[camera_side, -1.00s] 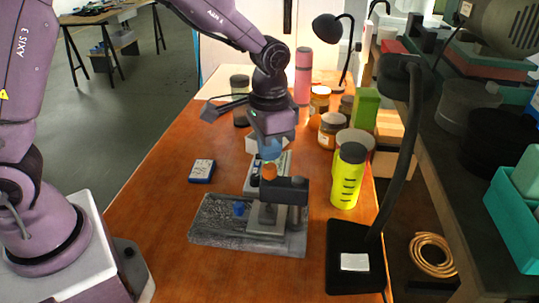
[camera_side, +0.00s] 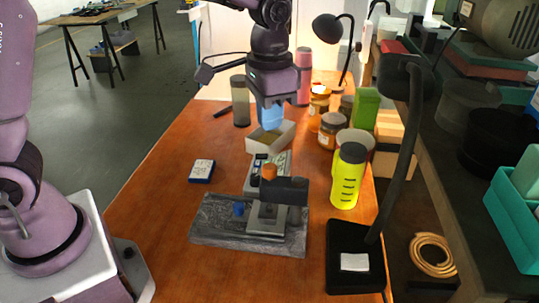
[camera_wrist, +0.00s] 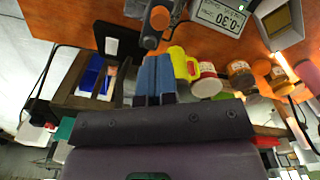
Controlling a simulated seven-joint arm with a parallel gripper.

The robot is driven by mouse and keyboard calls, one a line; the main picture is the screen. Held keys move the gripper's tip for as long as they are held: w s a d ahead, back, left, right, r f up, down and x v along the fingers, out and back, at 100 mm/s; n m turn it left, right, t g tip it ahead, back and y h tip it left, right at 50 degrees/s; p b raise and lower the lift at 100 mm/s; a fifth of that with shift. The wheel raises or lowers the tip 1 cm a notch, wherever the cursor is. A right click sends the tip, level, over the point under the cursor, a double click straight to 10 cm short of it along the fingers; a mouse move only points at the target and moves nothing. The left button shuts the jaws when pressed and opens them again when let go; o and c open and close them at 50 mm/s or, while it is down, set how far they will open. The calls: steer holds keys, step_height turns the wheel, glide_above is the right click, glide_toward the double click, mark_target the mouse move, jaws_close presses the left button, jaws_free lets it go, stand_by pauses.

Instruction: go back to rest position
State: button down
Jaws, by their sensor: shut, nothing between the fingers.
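My gripper (camera_side: 271,118) hangs above the wooden table (camera_side: 150,215) in the side view, blue fingers pointing down and held together with nothing between them. It is above the open pale box (camera_side: 284,137), apart from everything below it. The blue fingers also show side by side in the wrist view (camera_wrist: 155,80). The grey stone-based stand (camera_side: 215,228) is nearer the camera, with an orange knob (camera_side: 269,172) on top and a small blue piece (camera_side: 239,209) on its slab.
A yellow-green bottle (camera_side: 347,178), several jars and a black desk lamp (camera_side: 400,150) stand on the right. A small blue-and-white box (camera_side: 202,171) lies on the left. A digital readout (camera_wrist: 222,14) shows in the wrist view. The table's left front is clear.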

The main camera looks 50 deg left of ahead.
steer(key=s+a+r+n+t, duration=0.1)
steer(key=s+r, duration=0.3)
steer(key=s, duration=0.5)
steer(key=s+a+r+n+t, duration=0.2)
steer(key=s+a+r+t, duration=0.2)
steer(key=s, duration=0.5)
steer(key=shift+s+a+t, duration=0.3)
steer(key=shift+a, duration=0.05)
